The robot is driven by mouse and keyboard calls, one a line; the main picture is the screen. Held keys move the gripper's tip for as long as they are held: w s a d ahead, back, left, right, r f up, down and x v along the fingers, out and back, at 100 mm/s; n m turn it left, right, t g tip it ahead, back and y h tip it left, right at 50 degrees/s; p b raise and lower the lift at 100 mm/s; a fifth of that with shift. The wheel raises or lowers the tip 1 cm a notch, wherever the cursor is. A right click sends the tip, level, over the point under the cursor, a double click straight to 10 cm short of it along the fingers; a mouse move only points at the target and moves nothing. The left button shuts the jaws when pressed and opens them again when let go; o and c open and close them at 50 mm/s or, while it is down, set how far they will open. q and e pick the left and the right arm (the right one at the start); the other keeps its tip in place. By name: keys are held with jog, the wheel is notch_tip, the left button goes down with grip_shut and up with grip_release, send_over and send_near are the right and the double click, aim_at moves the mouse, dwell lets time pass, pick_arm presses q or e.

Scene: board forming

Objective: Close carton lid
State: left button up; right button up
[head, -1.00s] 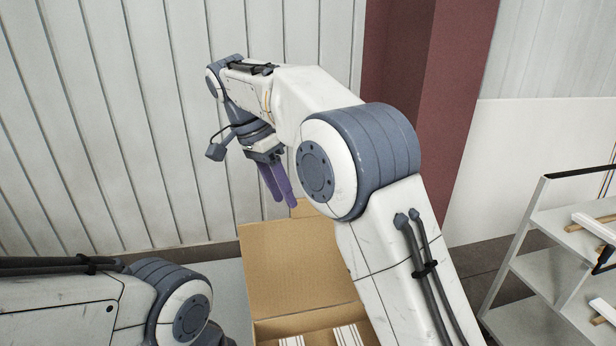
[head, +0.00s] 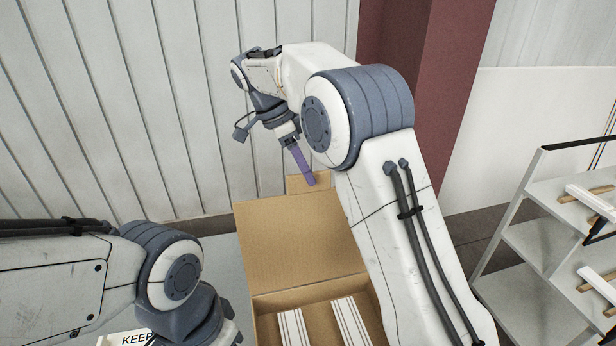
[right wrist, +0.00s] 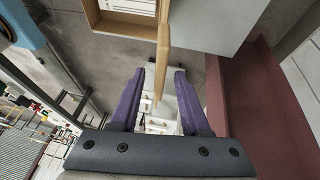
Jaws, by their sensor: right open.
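The brown cardboard carton (head: 262,315) stands at the bottom middle of the head view, with its lid (head: 295,240) raised at the back. A small flap (head: 300,184) sticks up from the lid's top edge. My right gripper (head: 307,172) is at this flap, its purple fingers pointing down. In the right wrist view the gripper (right wrist: 159,78) is open, and the lid (right wrist: 163,40) shows edge-on with its narrow part between the two fingers. I cannot tell whether they touch. White boards (head: 292,328) lie inside the carton. My left gripper is out of view.
A grey shelf rack (head: 530,245) with white pieces stands at the right. A ribbed pale wall (head: 120,120) and a dark red column (head: 430,90) are behind. A white item lettered "KEEP" (head: 125,339) is partly visible at the bottom left.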

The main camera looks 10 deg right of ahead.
jog(key=shift+x, duration=1.05)
grip_shut()
dwell(0.7)
